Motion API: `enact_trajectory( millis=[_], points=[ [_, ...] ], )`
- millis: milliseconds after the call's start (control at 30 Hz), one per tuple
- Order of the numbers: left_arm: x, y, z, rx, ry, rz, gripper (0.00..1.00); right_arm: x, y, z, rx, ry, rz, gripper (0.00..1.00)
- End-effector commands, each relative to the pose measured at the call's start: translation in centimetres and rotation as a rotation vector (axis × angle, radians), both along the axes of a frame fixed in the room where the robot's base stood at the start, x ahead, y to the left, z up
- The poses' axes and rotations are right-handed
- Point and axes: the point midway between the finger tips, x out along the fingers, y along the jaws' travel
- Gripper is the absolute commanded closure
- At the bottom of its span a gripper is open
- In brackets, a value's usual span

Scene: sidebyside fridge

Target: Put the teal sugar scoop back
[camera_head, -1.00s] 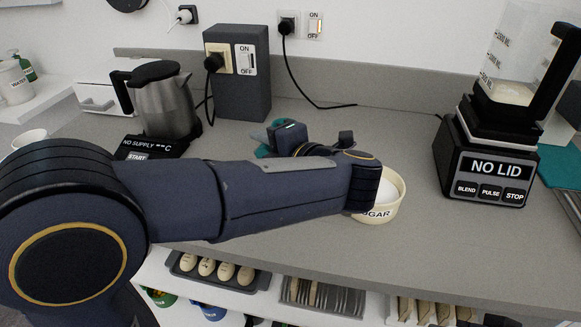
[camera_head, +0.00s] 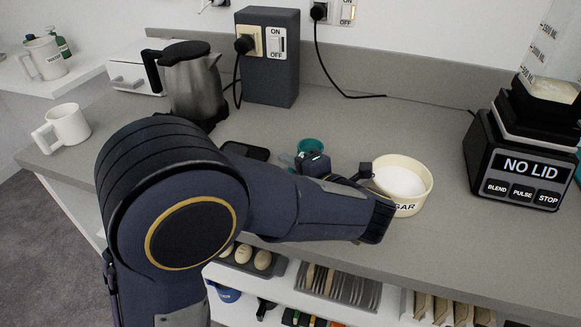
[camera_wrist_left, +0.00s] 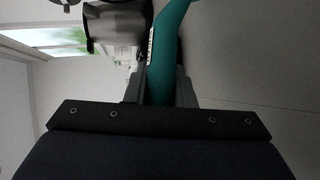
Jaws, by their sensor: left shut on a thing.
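The teal sugar scoop (camera_head: 311,146) shows just behind my left forearm in the head view, left of the sugar bowl. My left gripper (camera_head: 315,163) is shut on it, mostly hidden by my arm. In the left wrist view the teal handle (camera_wrist_left: 165,65) runs up from between the fingers (camera_wrist_left: 160,88). The cream sugar bowl (camera_head: 413,204) stands on the counter, full of white sugar, to the right of the gripper. My right gripper does not show.
The kettle (camera_head: 193,88) stands at the back left and a white mug (camera_head: 68,125) at the left counter edge. The grey socket box (camera_head: 275,75) is behind. The blender (camera_head: 520,165) stands at the right. The counter between bowl and blender is clear. Eggs and cutlery lie on a shelf below.

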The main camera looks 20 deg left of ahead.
Motion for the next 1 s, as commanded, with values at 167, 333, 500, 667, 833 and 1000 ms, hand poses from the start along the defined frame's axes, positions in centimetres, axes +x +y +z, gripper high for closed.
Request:
enact_trajectory(
  millis=[167,333,500,667,833,1000],
  points=[
    [0.0,0.0,0.0,0.000,0.000,0.000,1.00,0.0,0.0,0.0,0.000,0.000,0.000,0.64],
    [0.0,0.0,0.0,-0.001,0.001,0.000,0.59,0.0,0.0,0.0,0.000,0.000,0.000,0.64],
    [0.0,0.0,0.0,-0.001,0.001,0.000,0.56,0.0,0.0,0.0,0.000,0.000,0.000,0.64],
    [0.0,0.0,-0.2,0.000,0.000,-0.001,0.56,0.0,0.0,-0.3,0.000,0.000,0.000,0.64],
    [-0.9,-1.4,0.1,-0.002,-0.001,-0.005,0.56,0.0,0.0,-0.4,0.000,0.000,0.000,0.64],
    [-2.7,-3.7,0.9,-0.001,-0.002,-0.004,0.56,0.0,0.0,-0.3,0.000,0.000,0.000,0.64]
  ],
)
